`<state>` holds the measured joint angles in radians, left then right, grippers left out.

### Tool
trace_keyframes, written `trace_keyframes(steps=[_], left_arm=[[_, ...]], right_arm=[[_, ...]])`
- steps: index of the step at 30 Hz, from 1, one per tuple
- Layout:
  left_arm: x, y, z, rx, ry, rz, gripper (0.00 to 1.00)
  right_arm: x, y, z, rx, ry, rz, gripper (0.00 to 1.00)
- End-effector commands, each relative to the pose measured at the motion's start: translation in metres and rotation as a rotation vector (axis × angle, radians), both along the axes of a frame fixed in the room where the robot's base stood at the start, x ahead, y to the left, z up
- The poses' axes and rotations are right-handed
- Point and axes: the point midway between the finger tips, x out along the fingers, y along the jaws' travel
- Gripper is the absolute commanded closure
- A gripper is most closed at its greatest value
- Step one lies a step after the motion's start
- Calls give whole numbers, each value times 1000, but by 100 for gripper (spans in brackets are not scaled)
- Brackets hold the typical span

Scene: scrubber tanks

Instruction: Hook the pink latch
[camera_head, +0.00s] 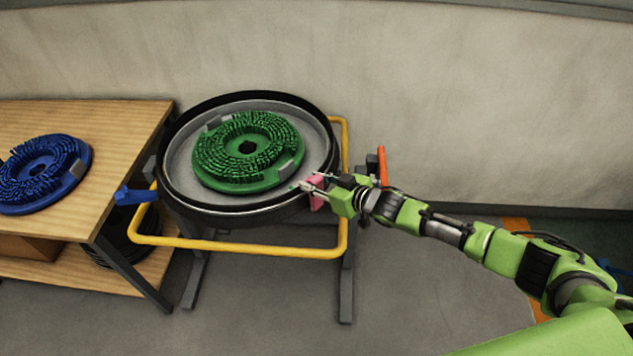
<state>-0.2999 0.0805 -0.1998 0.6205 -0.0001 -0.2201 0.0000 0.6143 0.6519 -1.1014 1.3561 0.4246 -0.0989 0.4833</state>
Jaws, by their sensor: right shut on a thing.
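The pink latch (317,193) is at the right rim of the round black tank (250,216), partly hidden by my right gripper. My right gripper (312,190) reaches in from the right and is shut on the pink latch at the tank's edge. Whether the latch is hooked cannot be made out at this size. A green brush disc (272,173) lies inside the tank. My left gripper is not in view.
A yellow tube frame (240,248) surrounds the tank on a dark stand. A blue latch (135,196) is at the tank's left, and an orange handle (382,166) stands behind my right gripper. A wooden table (95,125) at left holds a blue brush disc (45,172).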

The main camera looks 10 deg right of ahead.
Motion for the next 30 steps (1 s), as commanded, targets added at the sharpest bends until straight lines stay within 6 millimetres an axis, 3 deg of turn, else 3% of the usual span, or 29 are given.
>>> trace_keyframes(steps=[1,19,20,21,30], left_arm=[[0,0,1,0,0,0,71],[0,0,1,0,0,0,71],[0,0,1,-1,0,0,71],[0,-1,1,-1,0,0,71],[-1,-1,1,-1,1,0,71]], right_arm=[[4,9,14,20,-24,13,100],[5,10,14,21,-26,12,100],[5,10,14,21,-26,13,66],[5,10,14,21,-25,13,57],[3,5,7,12,-14,7,57]])
